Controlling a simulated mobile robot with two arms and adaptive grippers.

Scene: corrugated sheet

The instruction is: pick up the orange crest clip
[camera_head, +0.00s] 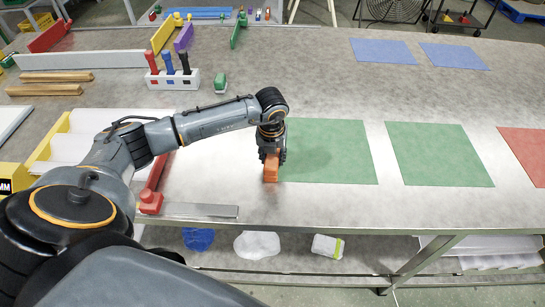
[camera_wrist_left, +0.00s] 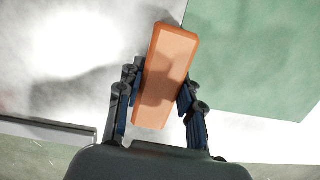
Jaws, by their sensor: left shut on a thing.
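The orange crest clip (camera_head: 271,170) is a small orange block at the left edge of the nearer left green mat (camera_head: 335,150). My left gripper (camera_head: 268,156) is shut on it from above. In the left wrist view the clip (camera_wrist_left: 167,75) sits tilted between the two fingers of the gripper (camera_wrist_left: 160,95), which touch its sides. Whether the clip still rests on the table or is just above it, I cannot tell. My right gripper does not show in any view.
A second green mat (camera_head: 440,153) and a red mat (camera_head: 528,150) lie to the right. Blue mats (camera_head: 383,51) lie at the back. A white holder (camera_head: 172,80) with coloured-handled tools stands behind my arm.

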